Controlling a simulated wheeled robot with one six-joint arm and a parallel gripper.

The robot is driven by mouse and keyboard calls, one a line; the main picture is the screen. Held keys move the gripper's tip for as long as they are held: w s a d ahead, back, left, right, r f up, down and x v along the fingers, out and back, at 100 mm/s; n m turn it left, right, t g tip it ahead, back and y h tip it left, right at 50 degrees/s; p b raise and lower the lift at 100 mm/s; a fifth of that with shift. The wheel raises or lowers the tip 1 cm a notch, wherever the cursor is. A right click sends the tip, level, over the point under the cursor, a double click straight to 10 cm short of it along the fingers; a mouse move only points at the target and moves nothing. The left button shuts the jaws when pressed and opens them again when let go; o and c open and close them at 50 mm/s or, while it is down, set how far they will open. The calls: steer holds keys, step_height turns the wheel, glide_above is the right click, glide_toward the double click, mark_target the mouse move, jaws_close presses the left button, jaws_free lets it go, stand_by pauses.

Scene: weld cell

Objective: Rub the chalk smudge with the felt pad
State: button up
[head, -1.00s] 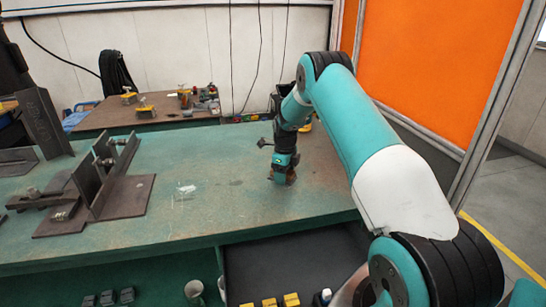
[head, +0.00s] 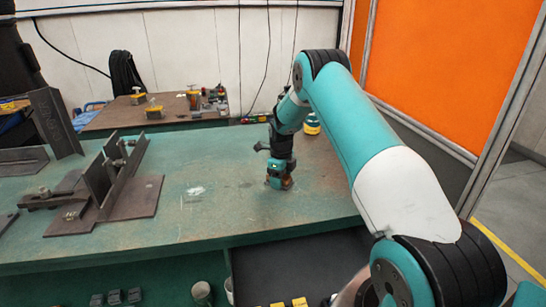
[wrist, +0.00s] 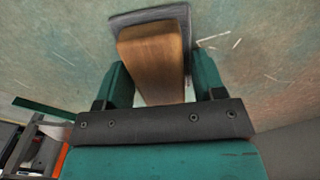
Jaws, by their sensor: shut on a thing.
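The felt pad (wrist: 152,58) is a wooden block with a grey felt layer at its base. My gripper (wrist: 152,82) is shut on the wooden block, with a green finger on each side. In the head view my gripper (head: 279,182) points down close above the green bench; whether the felt touches the bench I cannot tell. The chalk smudge (head: 194,190) is a small pale patch on the bench top, left of my gripper and apart from it. White streaks show beside the pad in the wrist view; I cannot tell if they are the smudge.
Dark steel plates and an angle fixture (head: 115,185) stand on the bench (head: 205,222) at left. A yellow-labelled container (head: 311,124) stands behind my arm. A second table (head: 160,123) with clamps is at the back. The bench between smudge and gripper is clear.

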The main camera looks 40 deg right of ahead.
steer(key=shift+w+a, duration=0.15)
steer(key=shift+a, duration=0.25)
steer(key=shift+w+a+r+p, duration=0.15)
steer(key=shift+w+r+p, duration=0.1)
steer(key=shift+p, duration=0.1)
step_height(320, 180, up, 2)
steer(key=shift+r+p, duration=0.1)
steer(key=shift+p, duration=0.2)
steer(key=shift+s+r, duration=0.15)
steer(key=shift+r, duration=0.1)
steer(key=shift+r+p, duration=0.75)
steer(key=shift+p, duration=0.05)
steer(key=shift+r+p, duration=1.1)
steer(key=shift+r, duration=0.65)
